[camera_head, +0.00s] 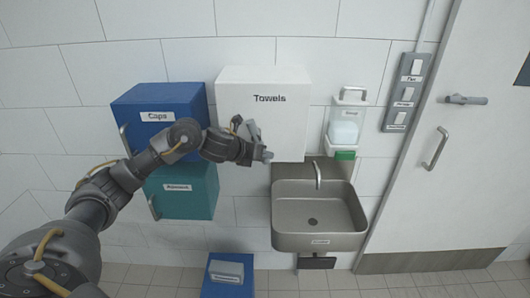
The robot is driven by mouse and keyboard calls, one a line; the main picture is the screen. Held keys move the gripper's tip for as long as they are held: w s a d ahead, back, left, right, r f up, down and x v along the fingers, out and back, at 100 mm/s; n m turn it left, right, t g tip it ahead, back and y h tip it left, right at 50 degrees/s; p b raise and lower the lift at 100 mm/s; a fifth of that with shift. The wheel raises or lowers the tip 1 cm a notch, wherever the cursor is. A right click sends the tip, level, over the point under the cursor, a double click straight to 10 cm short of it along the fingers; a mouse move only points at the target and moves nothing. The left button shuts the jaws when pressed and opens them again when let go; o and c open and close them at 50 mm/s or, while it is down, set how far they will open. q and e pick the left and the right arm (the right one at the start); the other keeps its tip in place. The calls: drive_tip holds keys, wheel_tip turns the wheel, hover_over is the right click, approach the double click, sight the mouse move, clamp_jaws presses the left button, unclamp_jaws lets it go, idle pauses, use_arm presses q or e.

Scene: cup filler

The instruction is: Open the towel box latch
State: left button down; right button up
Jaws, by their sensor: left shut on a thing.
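The white towel box (285,115), labelled "Towels", is mounted on the tiled wall left of centre. My left arm reaches in from the left, and my left gripper (262,143) is at the lower left front of the box. The gripper is shut on a small part there that looks like the latch, but the gripper hides most of it. The box front looks closed. My right gripper is out of view.
A blue box (160,108) labelled "Caps" and a teal box (190,195) hang left of the towel box. A steel sink (318,240) with a faucet and a soap dispenser (346,122) are at right. A door (450,150) stands farther right. A blue bin (228,278) is below.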

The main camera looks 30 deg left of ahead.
use_arm(q)
drive_tip(key=c, duration=1.2)
unclamp_jaws()
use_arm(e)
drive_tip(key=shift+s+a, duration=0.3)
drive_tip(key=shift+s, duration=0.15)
use_arm(q)
drive_tip(key=shift+s+a+r, duration=0.1)
drive_tip(key=shift+s, duration=0.05)
drive_tip(key=b+v, duration=0.2)
drive_tip(key=v, duration=0.8)
drive_tip(key=shift+r, duration=0.15)
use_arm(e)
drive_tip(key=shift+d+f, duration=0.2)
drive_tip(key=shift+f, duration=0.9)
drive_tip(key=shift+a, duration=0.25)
